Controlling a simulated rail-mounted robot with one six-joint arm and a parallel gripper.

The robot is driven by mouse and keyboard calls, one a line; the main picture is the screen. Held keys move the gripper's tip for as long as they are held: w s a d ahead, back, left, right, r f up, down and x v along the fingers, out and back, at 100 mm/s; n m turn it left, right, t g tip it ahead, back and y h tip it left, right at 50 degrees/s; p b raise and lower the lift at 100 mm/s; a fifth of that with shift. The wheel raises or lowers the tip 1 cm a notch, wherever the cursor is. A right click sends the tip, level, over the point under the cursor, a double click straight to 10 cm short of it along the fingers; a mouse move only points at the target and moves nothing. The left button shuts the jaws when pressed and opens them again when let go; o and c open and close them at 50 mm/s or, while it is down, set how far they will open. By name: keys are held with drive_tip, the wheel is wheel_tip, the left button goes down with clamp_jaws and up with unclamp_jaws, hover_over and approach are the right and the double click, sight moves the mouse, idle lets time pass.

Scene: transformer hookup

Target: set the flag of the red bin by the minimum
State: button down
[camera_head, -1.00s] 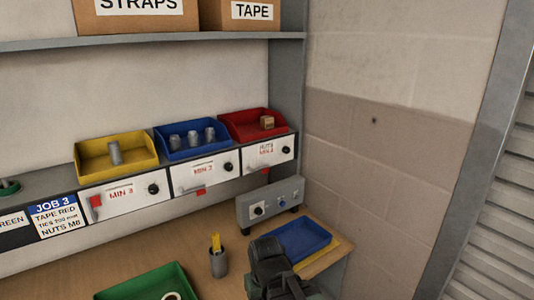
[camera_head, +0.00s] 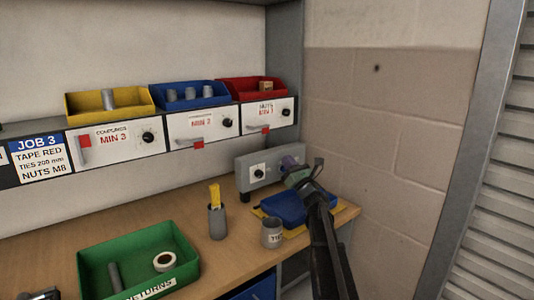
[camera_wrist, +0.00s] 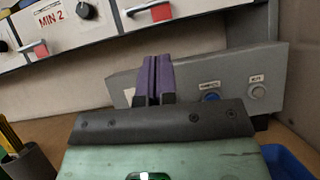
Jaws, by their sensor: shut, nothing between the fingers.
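The red bin (camera_head: 240,86) stands at the right end of the shelf and holds a small brown block (camera_head: 266,86). The white panel below it carries a label whose number is too blurred to read, and a black knob (camera_head: 286,112). Its flag (camera_head: 265,128), a pale lever with a red tip, lies roughly level at the panel's lower edge. The flag also shows at the top of the wrist view (camera_wrist: 160,12). My gripper (camera_head: 288,162) is shut and empty, its purple fingers (camera_wrist: 152,78) together before the grey control box, below the flag and apart from it.
The control box (camera_head: 246,176) stands under the shelf. The blue bin's flag (camera_head: 198,142) is level; the yellow bin's flag (camera_head: 85,142) is upright. A blue tray (camera_head: 275,205), a grey cup (camera_head: 271,237), a pencil holder (camera_head: 217,222) and a green tray (camera_head: 90,258) occupy the bench.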

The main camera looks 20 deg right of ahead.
sight(261, 127)
drive_tip(key=shift+n+y, duration=0.7)
drive_tip(key=p+x, duration=0.8)
drive_tip(key=x, duration=0.6)
drive_tip(key=shift+s+a, duration=0.1)
drive_tip(key=shift+a, duration=0.05)
drive_tip(key=shift+r+n+g+y+p, duration=0.15)
drive_tip(key=shift+r+n+y+p, duration=0.1)
drive_tip(key=shift+n+y, duration=0.25)
drive_tip(key=shift+r+n+g+y+p, duration=0.1)
drive_tip(key=shift+n+g+y+p, duration=0.15)
drive_tip(key=shift+n, duration=0.35)
drive_tip(key=a+r+n+g+y+p, duration=0.1)
drive_tip(key=a+r+n+y+p, duration=0.2)
drive_tip(key=r+n+p, duration=0.3)
drive_tip(key=shift+s+g+y+p, duration=0.3)
drive_tip(key=shift+s+g+y, duration=0.1)
drive_tip(key=shift+y, duration=0.05)
drive_tip(key=shift+a, duration=0.15)
